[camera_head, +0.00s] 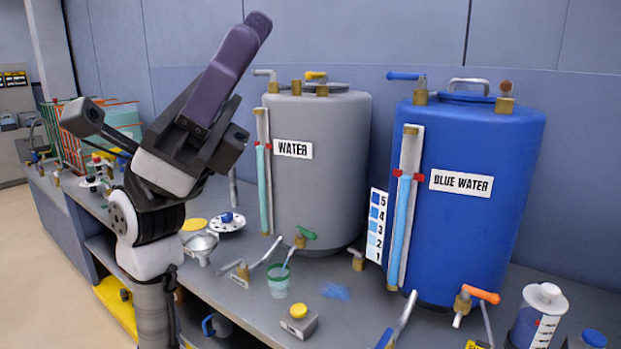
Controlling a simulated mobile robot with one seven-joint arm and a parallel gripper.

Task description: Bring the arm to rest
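My gripper (247,37) is raised at the upper left, with its purple fingers pointing up and to the right. The fingers overlap from this side, so I cannot tell whether it is open or shut. I see nothing held beyond the fingertips. My gripper is in front of the wall and left of the grey WATER tank (325,190), apart from it in the picture. The arm below it stands in front of the counter's left part.
A blue BLUE WATER tank (470,225) stands at right. A small cup (278,281) is near the green-handled tap (304,236). A grey block with a yellow button (299,318) sits on the counter (250,310). Open floor is at left.

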